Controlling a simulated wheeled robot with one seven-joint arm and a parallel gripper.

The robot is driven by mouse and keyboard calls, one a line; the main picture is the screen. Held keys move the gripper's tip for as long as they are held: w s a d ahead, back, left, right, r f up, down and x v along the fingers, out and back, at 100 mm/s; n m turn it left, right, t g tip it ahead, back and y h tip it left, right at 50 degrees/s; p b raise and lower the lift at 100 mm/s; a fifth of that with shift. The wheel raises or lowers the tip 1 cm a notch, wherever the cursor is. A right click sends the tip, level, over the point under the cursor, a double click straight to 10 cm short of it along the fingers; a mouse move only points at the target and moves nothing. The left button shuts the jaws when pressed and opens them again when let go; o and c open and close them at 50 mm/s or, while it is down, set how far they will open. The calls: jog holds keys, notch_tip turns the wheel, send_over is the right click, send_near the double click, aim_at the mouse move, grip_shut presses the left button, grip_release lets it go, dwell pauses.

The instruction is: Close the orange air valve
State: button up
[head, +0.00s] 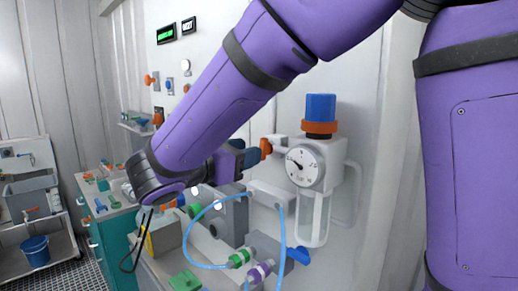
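The orange air valve handle (266,148) shows as a small orange piece at the left end of a pale fitting. That fitting joins the left side of the air regulator (324,172), which has a round gauge and a blue knob on an orange ring. My purple arm crosses the view, and its wrist hides what lies behind it. The dark end of my gripper (250,156) shows just left of the orange handle and seems close to it. I cannot tell whether they touch. The fingers are too small and hidden to tell their opening.
Below stand grey blocks (233,220) with a looped blue hose (188,240), green and purple fittings and a blue lever (298,255). A teal cabinet (112,240) with small parts on top stands left.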

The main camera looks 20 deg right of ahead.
aim_at(264, 149)
jog(key=shift+x, duration=2.05)
jog(key=c, duration=0.6)
jog(key=shift+o, duration=0.2)
jog(key=shift+s+f+m, duration=0.1)
jog(key=shift+m, duration=3.85)
jog(key=shift+s+f+m, duration=0.15)
jog(key=shift+m, duration=3.8)
